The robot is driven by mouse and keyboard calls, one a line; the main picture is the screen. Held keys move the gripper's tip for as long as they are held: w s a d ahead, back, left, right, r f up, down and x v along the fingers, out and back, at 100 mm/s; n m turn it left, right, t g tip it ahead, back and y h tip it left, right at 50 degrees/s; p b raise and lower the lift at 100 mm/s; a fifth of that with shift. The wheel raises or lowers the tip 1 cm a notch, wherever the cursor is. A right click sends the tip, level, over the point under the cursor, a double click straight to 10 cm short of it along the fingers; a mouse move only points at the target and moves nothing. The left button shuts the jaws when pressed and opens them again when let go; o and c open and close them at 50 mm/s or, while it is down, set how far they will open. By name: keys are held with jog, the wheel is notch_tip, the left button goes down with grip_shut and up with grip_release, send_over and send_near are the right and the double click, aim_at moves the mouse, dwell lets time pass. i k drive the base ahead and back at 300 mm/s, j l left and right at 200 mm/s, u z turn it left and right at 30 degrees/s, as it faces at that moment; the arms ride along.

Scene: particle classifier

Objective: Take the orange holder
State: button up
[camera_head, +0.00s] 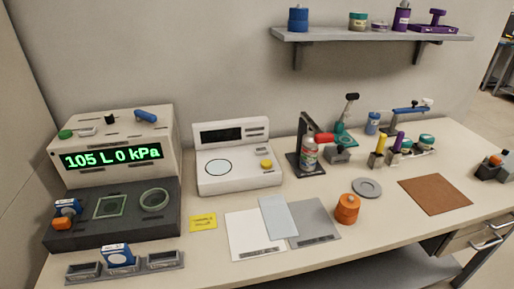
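Several orange items show in the head view, and I cannot tell for sure which is the holder. A round orange piece (347,209) with stacked ridges stands upright on the bench, right of the grey sheet. A small orange block (62,222) sits at the left end of the dark base of the machine, beside a blue and white piece (67,207). Another small orange part (495,160) sits on a dark block at the right edge. My gripper is not in view.
The machine (110,148) reads "105 L 0 kPa". A white scale-like device (237,160), flat sheets (256,234), a grey disc (367,187), a brown mat (434,194) and a spray can (309,153) in a stand share the bench. A shelf (375,37) hangs above.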

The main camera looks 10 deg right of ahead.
aim_at(342, 220)
jog(key=i+l+z, duration=0.15)
jog(key=z, duration=1)
jog(key=i+j, duration=0.4)
